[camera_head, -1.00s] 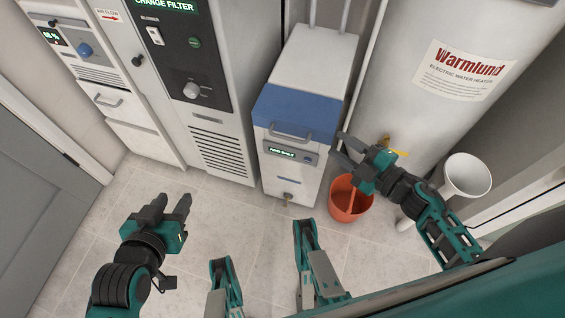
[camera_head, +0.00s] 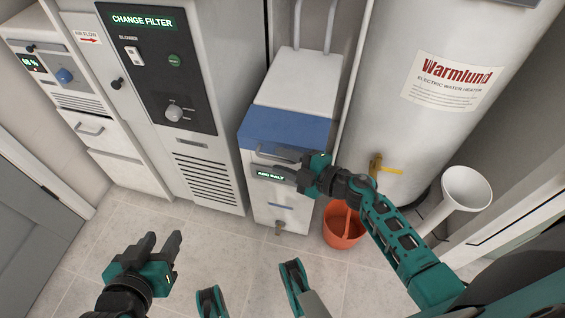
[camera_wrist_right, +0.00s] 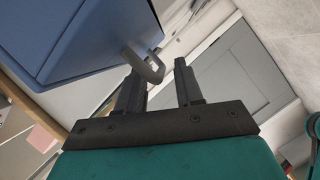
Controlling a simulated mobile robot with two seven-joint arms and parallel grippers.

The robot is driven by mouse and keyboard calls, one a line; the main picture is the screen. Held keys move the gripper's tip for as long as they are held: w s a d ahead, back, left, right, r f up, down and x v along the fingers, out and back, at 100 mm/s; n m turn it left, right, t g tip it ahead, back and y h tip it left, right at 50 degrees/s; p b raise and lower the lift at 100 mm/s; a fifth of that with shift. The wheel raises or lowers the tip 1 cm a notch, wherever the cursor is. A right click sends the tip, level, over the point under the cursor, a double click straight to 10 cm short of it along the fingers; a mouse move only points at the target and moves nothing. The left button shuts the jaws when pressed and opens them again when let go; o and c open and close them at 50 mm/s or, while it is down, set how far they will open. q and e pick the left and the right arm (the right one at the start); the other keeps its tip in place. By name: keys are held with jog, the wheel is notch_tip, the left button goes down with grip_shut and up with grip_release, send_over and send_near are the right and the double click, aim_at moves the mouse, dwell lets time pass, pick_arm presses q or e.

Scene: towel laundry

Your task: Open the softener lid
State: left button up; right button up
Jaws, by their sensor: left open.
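The softener is a white cabinet (camera_head: 280,215) with a blue lid (camera_head: 290,128) that is closed. My right gripper (camera_head: 270,165) is at the lid's front, by the handle, and partly covers the display. In the right wrist view the grey lid handle (camera_wrist_right: 150,68) is at the fingertips, close to the left finger. The fingers (camera_wrist_right: 158,72) stand apart and are not closed on it. Whether the handle lies fully between them is unclear. My left gripper (camera_head: 162,243) is open and empty above the floor at lower left.
A water heater (camera_head: 400,140) with a brass valve stands right of the softener. An orange bucket (camera_head: 343,228) and a white funnel (camera_head: 466,190) are near it. A furnace cabinet (camera_head: 180,60) stands to the left. The tiled floor in front is clear.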

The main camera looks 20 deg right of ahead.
jog(key=shift+w+a, duration=0.3)
jog(key=shift+c, duration=0.2)
grip_shut()
dwell(0.3)
